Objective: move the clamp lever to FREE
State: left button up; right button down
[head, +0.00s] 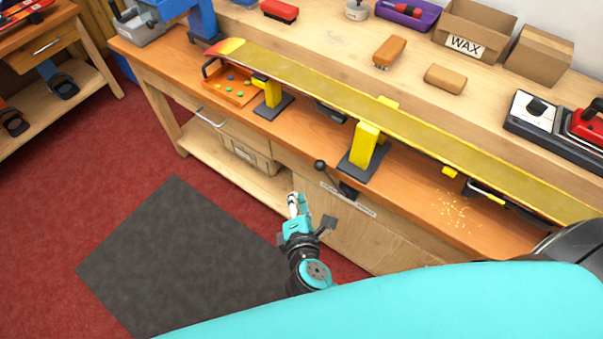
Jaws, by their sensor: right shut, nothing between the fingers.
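The clamp lever (334,178) is on the bench's front edge, below the middle yellow vise (366,147). Its black ball knob (320,165) points up and to the left from a dark pivot (347,190). A pale label strip (360,204) runs along the edge there; its words are too small to read. My right gripper (295,203) is shut and empty, in front of the bench, a little below and left of the knob in the picture. It appears apart from the lever. My left gripper is not in view.
A long yellow ski or board (330,93) lies across the yellow supports. Behind it are brown blocks (445,78), a WAX box (470,30) and a red iron (590,122). The floor by the grey mat (180,260) is clear.

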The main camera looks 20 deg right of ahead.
jog(key=p+x, duration=0.1)
jog(key=x, duration=0.9)
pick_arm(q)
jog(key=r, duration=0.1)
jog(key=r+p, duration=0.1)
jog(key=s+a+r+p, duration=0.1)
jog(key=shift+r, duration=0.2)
pick_arm(e)
jog(key=d, duration=0.1)
jog(key=s+d+r, duration=0.1)
jog(key=d, duration=0.1)
jog(key=shift+s+d+r, duration=0.15)
jog(key=shift+s+r, duration=0.05)
jog(key=shift+r, duration=0.15)
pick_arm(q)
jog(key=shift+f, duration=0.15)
pick_arm(e)
jog(key=shift+w, duration=0.1)
